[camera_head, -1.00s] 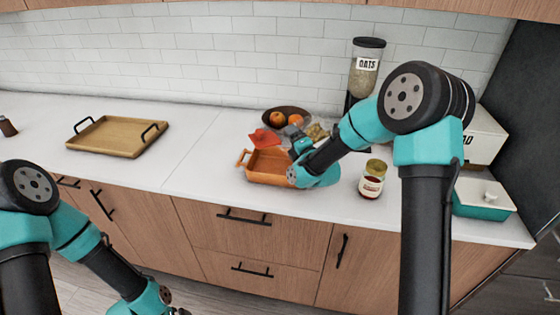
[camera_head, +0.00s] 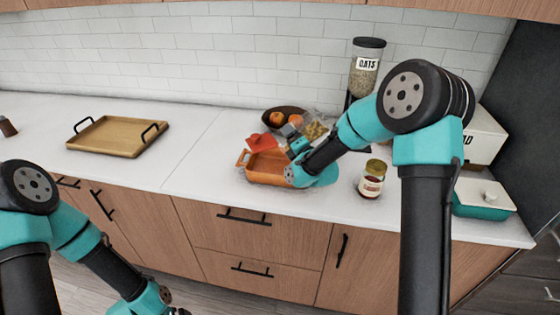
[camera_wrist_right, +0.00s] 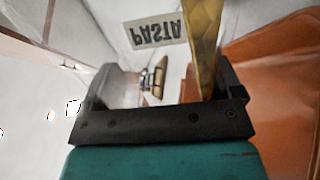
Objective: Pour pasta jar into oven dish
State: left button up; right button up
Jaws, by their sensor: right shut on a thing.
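The orange oven dish (camera_head: 262,176) stands on the white counter in the middle of the head view, and part of it shows at the right of the right wrist view (camera_wrist_right: 284,105). My right gripper (camera_head: 298,147) is over the dish's right side. It is shut on the clear pasta jar (camera_head: 315,131), held above the counter at the dish's far right; its exact tilt is hard to tell. In the right wrist view the jar's PASTA label (camera_wrist_right: 157,32) reads upside down, with yellow pasta (camera_wrist_right: 203,40) beside it. My left arm hangs low at left, its gripper outside the picture.
A red object (camera_head: 262,141) lies behind the dish. A dark fruit bowl (camera_head: 275,112) is behind that. A labelled jar (camera_head: 372,179) stands to the right, a teal lidded dish (camera_head: 484,203) farther right. A wooden tray (camera_head: 118,147) lies left, with clear counter between.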

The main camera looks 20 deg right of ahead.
aim_at(277, 131)
jog(key=shift+s+a+r+n, duration=0.15)
jog(key=shift+a+n, duration=0.15)
jog(key=shift+n, duration=0.35)
jog(key=shift+w+a+r+n, duration=0.15)
jog(key=shift+a+n, duration=0.1)
jog(key=shift+n, duration=0.4)
dwell(1.0)
jog(key=shift+s+a+r+n, duration=0.15)
jog(key=shift+a+n, duration=0.25)
jog(key=shift+n, duration=0.35)
jog(key=shift+s+a+f+n, duration=0.1)
jog(key=shift+a+n, duration=0.3)
jog(key=shift+n, duration=0.35)
dwell(1.0)
jog(key=shift+s+a+r+n, duration=0.1)
jog(key=shift+a+r+n, duration=0.4)
jog(key=shift+r+n, duration=0.3)
dwell(2.4)
